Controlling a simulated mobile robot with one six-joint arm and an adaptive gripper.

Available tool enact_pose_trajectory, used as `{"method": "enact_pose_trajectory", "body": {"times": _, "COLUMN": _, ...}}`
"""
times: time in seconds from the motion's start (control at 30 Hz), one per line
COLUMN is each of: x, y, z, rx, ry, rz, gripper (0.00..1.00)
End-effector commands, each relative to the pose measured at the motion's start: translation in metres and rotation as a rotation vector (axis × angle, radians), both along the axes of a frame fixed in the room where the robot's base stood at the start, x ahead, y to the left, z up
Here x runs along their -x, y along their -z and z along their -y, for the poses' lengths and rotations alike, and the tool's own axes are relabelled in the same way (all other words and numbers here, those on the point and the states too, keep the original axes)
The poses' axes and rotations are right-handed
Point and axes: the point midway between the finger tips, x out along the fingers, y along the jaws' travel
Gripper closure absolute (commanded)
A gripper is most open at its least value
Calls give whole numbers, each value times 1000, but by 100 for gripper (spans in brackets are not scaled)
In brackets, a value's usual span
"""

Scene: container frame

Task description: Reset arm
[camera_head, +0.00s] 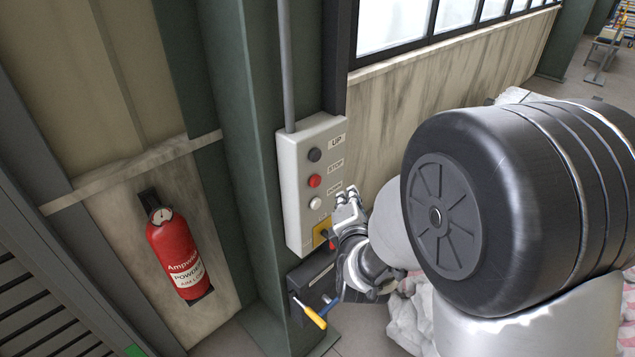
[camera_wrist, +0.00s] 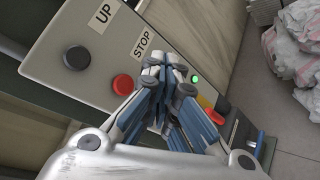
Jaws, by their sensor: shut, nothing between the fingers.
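My gripper (camera_head: 347,200) is in front of the lower part of a grey control box (camera_head: 293,165), its fingers together and empty. In the wrist view my gripper (camera_wrist: 165,68) covers the area below the STOP label and hides most of the lower button. The box carries a dark UP button (camera_head: 314,155), a red STOP button (camera_head: 314,181) and a white button (camera_head: 315,203). A green light (camera_wrist: 194,79) glows beside the fingers in the wrist view. I cannot tell whether the fingertips touch the box.
A red fire extinguisher (camera_head: 174,252) hangs on the wall at left. A dark holder (camera_head: 312,280) below the box holds a yellow-handled screwdriver (camera_head: 312,315). White sacks (camera_wrist: 298,45) lie on the floor at right. A green post (camera_head: 245,130) stands behind the box.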

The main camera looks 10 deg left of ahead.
Motion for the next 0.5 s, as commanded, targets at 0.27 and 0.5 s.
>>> {"method": "enact_pose_trajectory", "body": {"times": 0.27, "x": 0, "y": 0, "z": 1, "rx": -12, "ry": 3, "rz": -5, "gripper": 100}}
{"method": "enact_pose_trajectory", "body": {"times": 0.5, "x": 23, "y": 0, "z": 25, "rx": -378, "ry": 109, "rz": -206, "gripper": 100}}
